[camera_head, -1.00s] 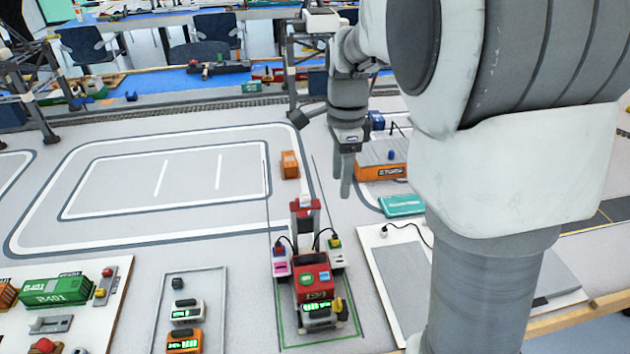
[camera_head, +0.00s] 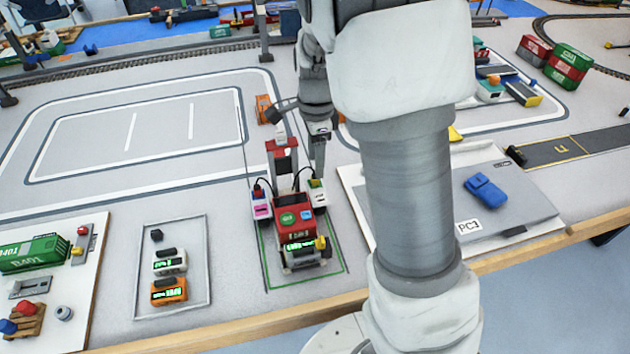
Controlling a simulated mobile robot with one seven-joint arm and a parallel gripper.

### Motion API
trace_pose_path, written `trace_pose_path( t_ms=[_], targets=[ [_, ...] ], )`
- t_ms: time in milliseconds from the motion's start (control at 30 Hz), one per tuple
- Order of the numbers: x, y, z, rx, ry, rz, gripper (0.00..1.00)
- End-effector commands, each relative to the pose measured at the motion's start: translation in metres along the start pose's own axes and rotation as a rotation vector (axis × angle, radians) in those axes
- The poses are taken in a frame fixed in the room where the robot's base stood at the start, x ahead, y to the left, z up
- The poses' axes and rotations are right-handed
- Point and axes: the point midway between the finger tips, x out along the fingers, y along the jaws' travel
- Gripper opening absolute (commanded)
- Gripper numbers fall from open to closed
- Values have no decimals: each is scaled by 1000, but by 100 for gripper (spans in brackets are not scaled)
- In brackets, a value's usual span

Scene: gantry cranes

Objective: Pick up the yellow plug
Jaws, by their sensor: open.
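A small yellow plug (camera_head: 316,184) sits on top of the white module to the right of the red machine (camera_head: 296,222). A dark cable runs from it towards the machine. My gripper (camera_head: 317,163) points down just above or behind the yellow plug. Its fingers overlap in this view, and I cannot tell if they touch the plug. It is open, and nothing shows held in it. A red plug (camera_head: 258,190) sits on the matching module at the left. Another yellow part (camera_head: 321,243) is at the machine's front right.
The machine stands in a green outline on the table. An orange block (camera_head: 263,109) is behind it. A tray (camera_head: 205,295) with orange and white devices lies left. A grey panel (camera_head: 510,190) with a blue device is right. My arm hides part of the table.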

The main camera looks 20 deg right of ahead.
Motion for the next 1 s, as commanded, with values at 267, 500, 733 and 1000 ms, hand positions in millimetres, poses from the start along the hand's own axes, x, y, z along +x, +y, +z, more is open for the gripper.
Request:
trace_pose_path(
  t_ms=[267,500,733,1000],
  targets=[
    [42,-2,1,1,0,3,57],
    [46,-3,1,0,-1,1,57],
    [46,-3,1,0,-1,1,23],
    [46,-3,1,0,-1,1,0]
  ],
)
